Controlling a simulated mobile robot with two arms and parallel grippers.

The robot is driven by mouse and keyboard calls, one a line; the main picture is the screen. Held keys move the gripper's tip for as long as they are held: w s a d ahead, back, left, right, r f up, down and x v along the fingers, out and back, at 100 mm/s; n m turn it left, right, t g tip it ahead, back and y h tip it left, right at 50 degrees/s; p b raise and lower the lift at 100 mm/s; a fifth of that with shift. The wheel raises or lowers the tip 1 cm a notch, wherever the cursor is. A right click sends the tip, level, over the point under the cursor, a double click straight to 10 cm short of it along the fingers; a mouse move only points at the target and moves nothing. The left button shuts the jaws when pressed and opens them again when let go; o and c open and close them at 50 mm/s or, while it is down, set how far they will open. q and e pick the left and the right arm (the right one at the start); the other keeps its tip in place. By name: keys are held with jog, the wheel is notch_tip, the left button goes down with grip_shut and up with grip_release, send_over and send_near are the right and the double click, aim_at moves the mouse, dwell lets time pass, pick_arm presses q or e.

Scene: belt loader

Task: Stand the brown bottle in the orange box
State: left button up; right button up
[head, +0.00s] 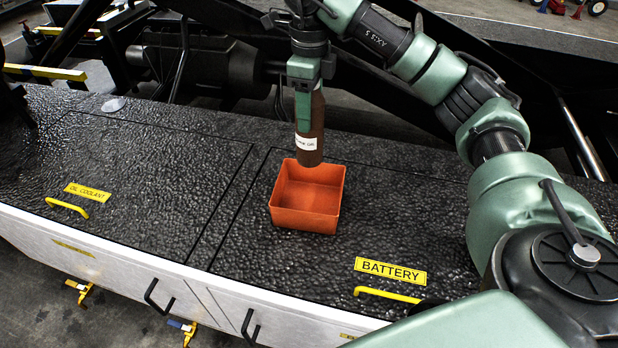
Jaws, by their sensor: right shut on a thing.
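The brown bottle (311,128) hangs upright, with a white label near its lower end. My right gripper (304,85) points down and is shut on the bottle's upper part. The orange box (281,214) is open at the top and sits on the black textured lid. Its inside looks empty. The bottle's lower end shows at the box's far rim, partly in front of it; I cannot tell whether it is above the box or just behind it. My left gripper is not in view.
The black textured top (150,180) around the box is mostly clear. Yellow handles stand up at the battery label (390,270) and the oil coolant label (87,192). Dark machine beams run behind.

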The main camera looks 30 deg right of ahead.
aim_at(310, 139)
jog(key=f, duration=0.4)
jog(key=shift+s+a+f, duration=0.25)
jog(key=shift+s+f, duration=0.1)
jog(key=shift+s, duration=0.05)
notch_tip(310, 139, down, 2)
jog(key=shift+w+d+f+p, duration=0.1)
jog(key=shift+f+p, duration=0.15)
jog(key=shift+p, duration=0.2)
jog(key=f, duration=0.3)
jog(key=shift+w+d+f+p, duration=0.15)
jog(key=shift+w+f+p, duration=0.05)
jog(key=shift+f+p, duration=0.2)
jog(key=shift+f, duration=1.15)
pick_arm(q)
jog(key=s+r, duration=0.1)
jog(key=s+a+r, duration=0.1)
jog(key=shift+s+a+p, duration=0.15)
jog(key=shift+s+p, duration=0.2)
jog(key=shift+p, duration=0.05)
pick_arm(e)
notch_tip(310, 139, down, 4)
jog(key=shift+r, duration=0.1)
